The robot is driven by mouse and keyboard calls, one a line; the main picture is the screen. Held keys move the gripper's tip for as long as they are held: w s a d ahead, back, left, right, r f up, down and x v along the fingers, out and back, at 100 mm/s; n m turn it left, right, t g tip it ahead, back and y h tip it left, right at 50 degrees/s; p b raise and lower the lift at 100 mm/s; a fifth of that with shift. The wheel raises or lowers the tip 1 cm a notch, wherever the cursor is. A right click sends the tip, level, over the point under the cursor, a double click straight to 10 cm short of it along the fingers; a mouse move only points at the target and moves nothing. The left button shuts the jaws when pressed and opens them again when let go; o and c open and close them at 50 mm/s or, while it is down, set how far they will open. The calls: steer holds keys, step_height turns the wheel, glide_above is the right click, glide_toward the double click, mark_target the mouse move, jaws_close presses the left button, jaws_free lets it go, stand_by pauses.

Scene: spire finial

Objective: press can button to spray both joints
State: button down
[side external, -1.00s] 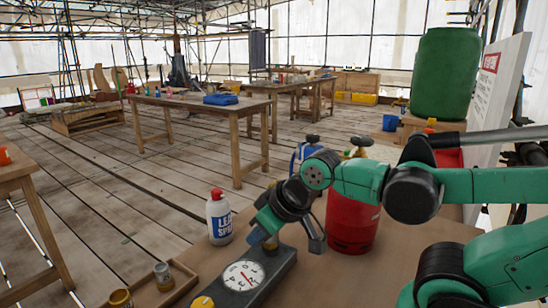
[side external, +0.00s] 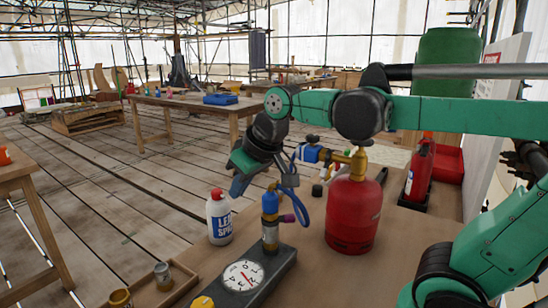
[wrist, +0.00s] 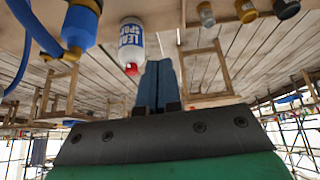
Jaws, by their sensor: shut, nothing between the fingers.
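The white leak spray can (side external: 220,220) with a red cap stands upright on the workbench. It also shows in the wrist view (wrist: 131,40), upside down, with its red button (wrist: 131,69) toward my fingers. My gripper (side external: 236,190) is shut and empty, tipped downward just right of and above the can's top; the fingertips (wrist: 158,68) appear beside the button. I cannot tell whether they touch. A blue regulator with a brass fitting (side external: 270,232) stands at the gauge block, with a blue hose (side external: 305,200). The red gas cylinder (side external: 354,215) has a brass valve (side external: 358,165).
The dial gauge block (side external: 243,275) lies in front of the regulator. A wooden tray with small pots (side external: 163,275) is at the bench's front left. A red extinguisher (side external: 419,172) stands at the right. Air left of the can is clear.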

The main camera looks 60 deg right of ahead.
mark_target(216, 190)
steer(key=w+d+r+g, duration=0.2)
steer(key=w+d+r, duration=0.5)
steer(key=w, duration=0.3)
steer(key=shift+w+d+r+g, duration=0.3)
steer(key=shift+w+d+g, duration=0.05)
steer(key=shift+w+g, duration=0.05)
steer(key=x, duration=1.2)
steer(key=shift+s+a+f, duration=0.1)
steer(key=shift+s+f, duration=0.1)
steer(key=shift+f, duration=0.85)
steer(key=shift+f, duration=0.1)
